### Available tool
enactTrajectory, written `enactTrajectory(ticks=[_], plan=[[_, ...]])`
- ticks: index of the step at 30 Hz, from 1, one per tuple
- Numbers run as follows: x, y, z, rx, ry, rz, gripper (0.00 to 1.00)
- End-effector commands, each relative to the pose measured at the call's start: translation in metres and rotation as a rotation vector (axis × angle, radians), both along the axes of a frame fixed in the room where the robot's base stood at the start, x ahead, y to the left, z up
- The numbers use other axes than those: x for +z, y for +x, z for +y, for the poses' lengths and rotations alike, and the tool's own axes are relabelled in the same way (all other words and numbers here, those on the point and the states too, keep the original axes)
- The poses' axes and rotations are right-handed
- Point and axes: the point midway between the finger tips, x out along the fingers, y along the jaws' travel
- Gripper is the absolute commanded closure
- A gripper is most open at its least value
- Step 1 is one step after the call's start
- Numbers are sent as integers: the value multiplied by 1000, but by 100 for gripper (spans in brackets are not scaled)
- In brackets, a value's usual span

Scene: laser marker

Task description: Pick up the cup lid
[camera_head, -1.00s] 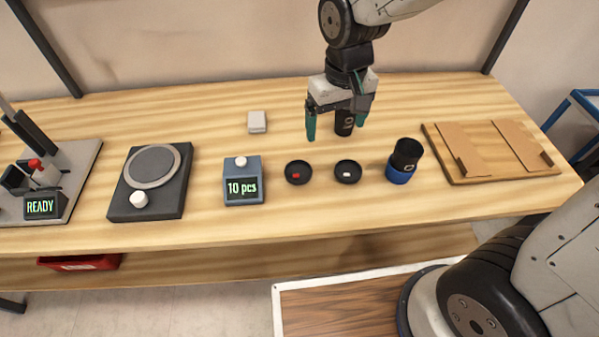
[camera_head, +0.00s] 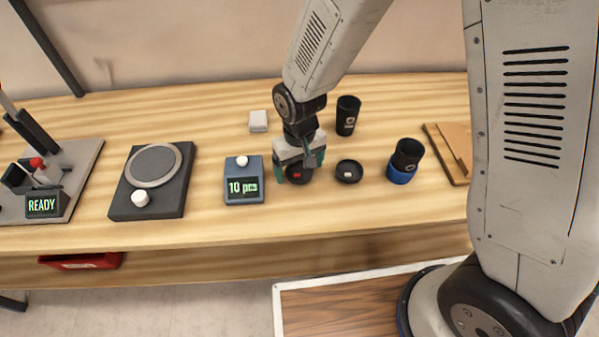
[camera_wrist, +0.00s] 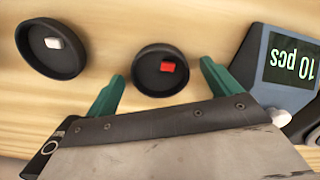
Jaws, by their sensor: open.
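Two round black cup lids lie on the wooden table. The lid with a red tab (camera_head: 299,175) is directly under my gripper in the head view, partly hidden by it. In the wrist view this lid (camera_wrist: 148,84) shows just beyond and between the fingertips. My gripper (camera_head: 300,172) is open and empty, with green fingers pointing down; its fingers also show in the wrist view (camera_wrist: 160,80). The lid with a white tab (camera_head: 348,172) lies just to the right; it also shows at the left of the wrist view (camera_wrist: 40,50).
A blue counter box reading "10 pcs" (camera_head: 243,190) stands close left of the gripper. A black cup in a blue holder (camera_head: 402,165) stands right. Another black cup (camera_head: 347,115) and a white block (camera_head: 258,122) stand behind. A scale-like device (camera_head: 120,205) is further left.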

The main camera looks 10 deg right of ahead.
Motion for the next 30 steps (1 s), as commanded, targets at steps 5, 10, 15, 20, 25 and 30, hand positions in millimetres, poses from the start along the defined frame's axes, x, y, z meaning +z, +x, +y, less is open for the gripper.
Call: enactTrajectory(ticks=[5,10,15,20,25,30], plan=[[-5,0,0,0,0,-1,11],[-4,0,0,0,0,-1,28],[-4,0,0,0,0,-1,59],[-4,0,0,0,0,-1,59],[-2,0,0,0,1,-2,59],[7,1,-1,-2,1,-2,59]])
